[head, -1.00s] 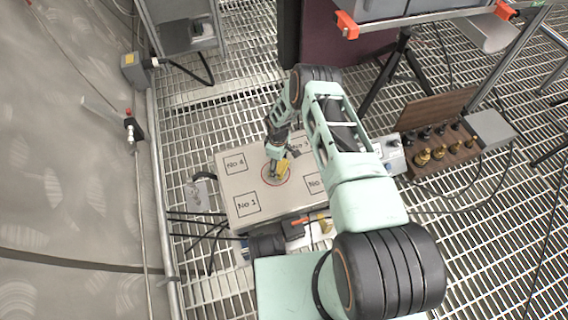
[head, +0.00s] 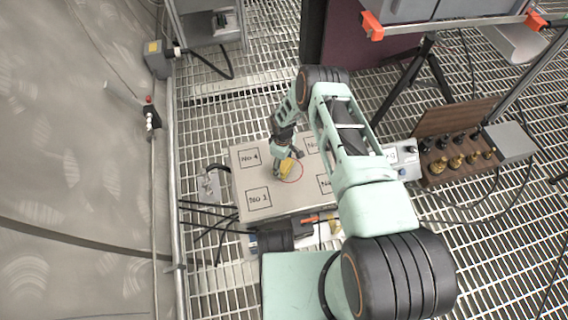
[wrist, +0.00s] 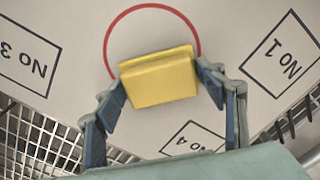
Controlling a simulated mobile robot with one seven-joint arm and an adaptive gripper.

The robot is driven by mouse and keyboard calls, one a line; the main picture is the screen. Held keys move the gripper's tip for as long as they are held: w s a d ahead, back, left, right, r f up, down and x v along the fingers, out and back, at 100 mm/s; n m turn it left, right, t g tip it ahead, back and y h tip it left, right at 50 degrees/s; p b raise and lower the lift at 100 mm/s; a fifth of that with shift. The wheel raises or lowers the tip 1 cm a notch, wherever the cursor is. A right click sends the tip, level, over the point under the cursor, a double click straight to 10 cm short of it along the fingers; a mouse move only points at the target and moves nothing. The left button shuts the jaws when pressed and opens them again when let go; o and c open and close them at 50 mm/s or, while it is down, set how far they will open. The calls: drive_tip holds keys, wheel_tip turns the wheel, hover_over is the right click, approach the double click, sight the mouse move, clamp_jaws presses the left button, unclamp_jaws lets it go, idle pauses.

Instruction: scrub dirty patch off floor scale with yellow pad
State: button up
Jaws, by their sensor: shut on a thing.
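The floor scale (head: 300,207) is a light grey plate with numbered squares and a thin red circle (head: 301,171) near its middle. My gripper (head: 285,164) is shut on the yellow pad (head: 287,168), over the left part of the circle. In the wrist view the yellow pad (wrist: 158,80) sits between the blue-lined fingers of my gripper (wrist: 161,79). The pad covers the lower part of the red circle (wrist: 150,8). The bare plate inside the circle looks clean; no dirty patch shows, and what lies under the pad is hidden. I cannot tell whether the pad touches the plate.
A wooden box of brass and black weights (head: 455,165) stands right of the scale. A small white device (head: 403,160) sits between them. Cables (head: 205,215) run left of the scale. A curved grey wall (head: 80,160) bounds the left side. Steel grating surrounds the scale.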

drive_tip(key=shift+r+p, duration=1.75)
drive_tip(key=shift+r, duration=1.15)
drive_tip(key=shift+r+p, duration=0.85)
drive_tip(key=shift+r, duration=0.65)
